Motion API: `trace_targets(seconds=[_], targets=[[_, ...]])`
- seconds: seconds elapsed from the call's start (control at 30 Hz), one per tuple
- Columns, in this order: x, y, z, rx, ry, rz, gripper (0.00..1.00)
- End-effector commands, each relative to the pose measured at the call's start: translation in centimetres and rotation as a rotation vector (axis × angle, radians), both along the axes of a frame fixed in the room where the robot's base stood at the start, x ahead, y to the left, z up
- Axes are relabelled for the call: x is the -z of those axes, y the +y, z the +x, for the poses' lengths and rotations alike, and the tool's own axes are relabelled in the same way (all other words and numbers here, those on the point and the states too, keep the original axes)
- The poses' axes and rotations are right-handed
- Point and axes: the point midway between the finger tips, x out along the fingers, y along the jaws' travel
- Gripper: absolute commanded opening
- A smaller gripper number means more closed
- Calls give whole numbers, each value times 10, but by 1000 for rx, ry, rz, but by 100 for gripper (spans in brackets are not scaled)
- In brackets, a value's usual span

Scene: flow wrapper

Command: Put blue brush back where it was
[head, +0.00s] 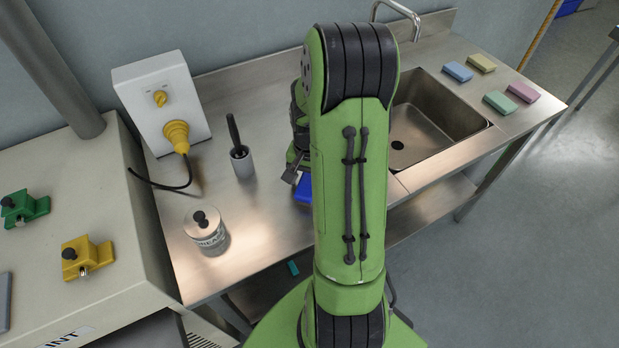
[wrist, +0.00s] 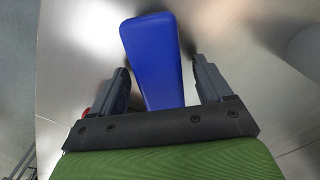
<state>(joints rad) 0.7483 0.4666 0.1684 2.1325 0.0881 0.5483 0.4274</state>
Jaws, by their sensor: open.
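The blue brush (wrist: 152,55) shows in the wrist view as a smooth blue block on the steel counter (wrist: 75,70). My gripper (wrist: 163,85) is open, with one finger on each side of the blue brush's near part. A gap shows at the right finger; the left finger is close to the brush, and I cannot tell if it touches. In the head view a blue piece of the brush (head: 303,189) shows at the left side of my green arm. My arm hides the rest of it and most of my gripper.
Right are a sink (head: 432,118) and several coloured sponges (head: 497,102). The counter's front edge is close to the brush.

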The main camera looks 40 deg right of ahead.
Motion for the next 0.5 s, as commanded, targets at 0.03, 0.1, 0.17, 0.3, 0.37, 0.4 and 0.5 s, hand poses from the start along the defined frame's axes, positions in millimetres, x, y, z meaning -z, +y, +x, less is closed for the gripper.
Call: trace_targets(seconds=[0.03, 0.1, 0.17, 0.3, 0.37, 0.4, 0.5], targets=[[-13, -1, 1, 0, -6, -6, 79], [-31, -1, 2, 0, -7, -7, 79], [-49, -1, 2, 0, -8, -7, 79], [-87, -1, 1, 0, -7, -6, 79], [-99, -1, 1, 0, -6, -5, 79], [-106, -1, 1, 0, -6, -5, 79], [-117, -1, 1, 0, -3, -3, 79]])
